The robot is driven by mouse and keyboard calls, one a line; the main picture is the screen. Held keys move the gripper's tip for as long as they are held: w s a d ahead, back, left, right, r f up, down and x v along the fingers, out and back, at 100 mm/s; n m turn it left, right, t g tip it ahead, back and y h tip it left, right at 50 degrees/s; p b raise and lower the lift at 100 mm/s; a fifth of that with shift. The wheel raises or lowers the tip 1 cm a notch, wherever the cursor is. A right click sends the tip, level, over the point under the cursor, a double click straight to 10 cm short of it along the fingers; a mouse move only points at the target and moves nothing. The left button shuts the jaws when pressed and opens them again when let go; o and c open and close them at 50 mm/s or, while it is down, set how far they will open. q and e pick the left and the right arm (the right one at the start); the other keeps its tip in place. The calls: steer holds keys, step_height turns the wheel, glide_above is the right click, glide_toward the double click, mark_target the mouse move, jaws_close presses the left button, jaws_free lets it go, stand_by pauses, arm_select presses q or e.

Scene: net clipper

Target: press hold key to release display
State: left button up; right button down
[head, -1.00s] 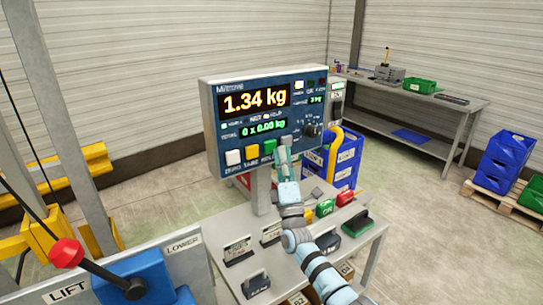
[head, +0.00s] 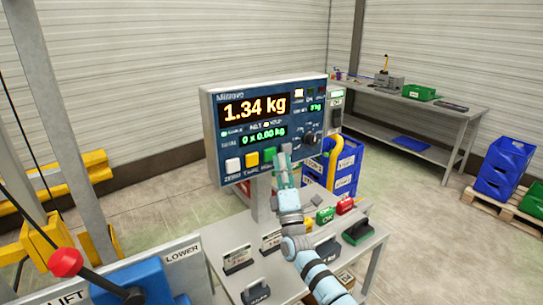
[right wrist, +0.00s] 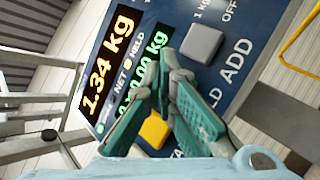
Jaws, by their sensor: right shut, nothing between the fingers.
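The blue scale display panel (head: 222,138) shows "1.34 kg" in amber and "0 x 0.00 kg" in green. A small yellow lamp beside the word HOLD looks lit. Below are a white key (head: 233,165), a yellow key (head: 252,159), the green hold key (head: 270,153) and a grey key (head: 286,148). My right gripper (head: 283,161) is shut and empty, just below and right of the green key. In the right wrist view my gripper (right wrist: 165,80) covers the green key, between the yellow key (right wrist: 154,131) and grey key (right wrist: 205,44). Contact cannot be told.
The panel stands on a post above a small grey table (head: 225,285) with weights and small coloured boxes. Blue bins (head: 346,165) stand behind it. A lift lever with a red knob (head: 66,262) is at front left. A workbench (head: 420,101) is at back right.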

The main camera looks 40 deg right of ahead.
stand_by(0.4)
steer(key=shift+w, duration=0.4)
steer(key=shift+w+b, duration=0.4)
steer(key=shift+b, duration=0.15)
stand_by(0.4)
steer(key=shift+s+p, duration=0.85)
steer(key=shift+p, duration=0.35)
